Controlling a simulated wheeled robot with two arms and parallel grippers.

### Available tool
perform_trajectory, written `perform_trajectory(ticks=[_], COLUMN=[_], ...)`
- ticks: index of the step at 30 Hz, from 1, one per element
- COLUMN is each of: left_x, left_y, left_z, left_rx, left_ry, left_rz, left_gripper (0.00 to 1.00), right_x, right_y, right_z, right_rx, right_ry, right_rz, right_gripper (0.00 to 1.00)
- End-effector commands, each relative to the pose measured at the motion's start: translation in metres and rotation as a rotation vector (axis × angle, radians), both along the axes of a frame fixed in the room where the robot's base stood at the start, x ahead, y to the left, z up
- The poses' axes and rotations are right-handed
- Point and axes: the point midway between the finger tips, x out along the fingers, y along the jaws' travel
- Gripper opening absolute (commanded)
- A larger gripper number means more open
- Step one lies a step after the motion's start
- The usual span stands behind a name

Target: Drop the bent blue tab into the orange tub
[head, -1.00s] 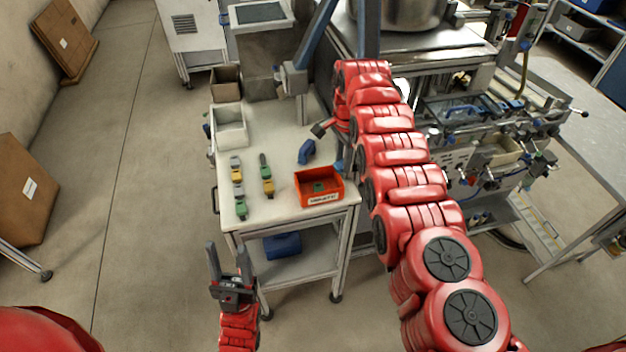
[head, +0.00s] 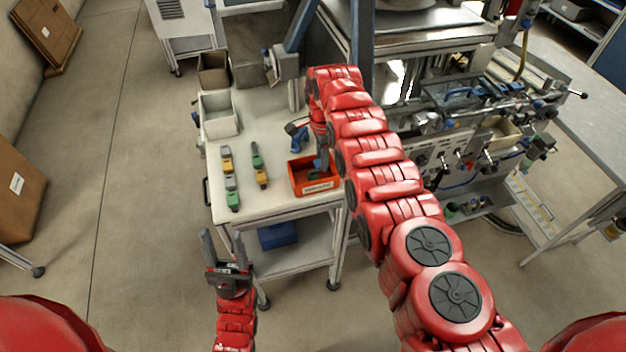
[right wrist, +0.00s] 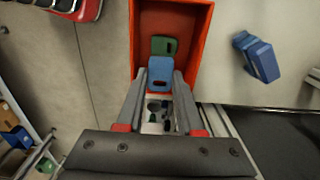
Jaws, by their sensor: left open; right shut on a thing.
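The orange tub (head: 317,189) stands at the front right corner of the white table, and its walls show in the right wrist view (right wrist: 205,35). My right gripper (right wrist: 161,76) is shut on a blue tab (right wrist: 159,68) with a small slot, over the tub's opening. I cannot clearly see the tab's bend. A green tab (right wrist: 164,46) lies inside the tub. In the head view, my right gripper (head: 319,163) points down at the tub, and its arm hides part of the scene. My left gripper (head: 224,242) is open and empty in front of the table.
A blue angled block (head: 299,138) lies on the table behind the tub; it also shows in the right wrist view (right wrist: 257,57). Two rows of green, yellow and grey blocks (head: 229,178) lie left of the tub. A white bin (head: 219,115) stands at the back left.

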Motion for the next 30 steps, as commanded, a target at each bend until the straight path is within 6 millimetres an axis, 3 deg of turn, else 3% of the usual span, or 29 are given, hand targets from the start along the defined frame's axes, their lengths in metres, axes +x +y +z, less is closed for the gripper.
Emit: perform_trajectory(ticks=[9,10,16,30], left_x=[-0.0001,-0.0001,0.0,0.0], left_y=[0.0,0.0,0.0,0.0], left_z=[-0.0047,-0.0047,-0.0047,-0.0062], left_rx=[0.0,0.0,0.0,0.0], left_ry=[0.0,0.0,0.0,0.0], left_rz=[0.0,0.0,0.0,0.0], left_gripper=[0.5,0.5,0.5,0.5], right_x=[0.0003,0.0002,0.0003,0.001], right_y=[0.0001,0.0002,0.0002,0.0005], right_z=[-0.005,-0.005,-0.0049,0.0002], right_rx=[0.0,0.0,0.0,0.001], right_ry=[-0.001,-0.001,-0.001,-0.002], right_rz=[0.0,0.0,0.001,0.001], right_gripper=[0.0,0.38,0.71,0.71])
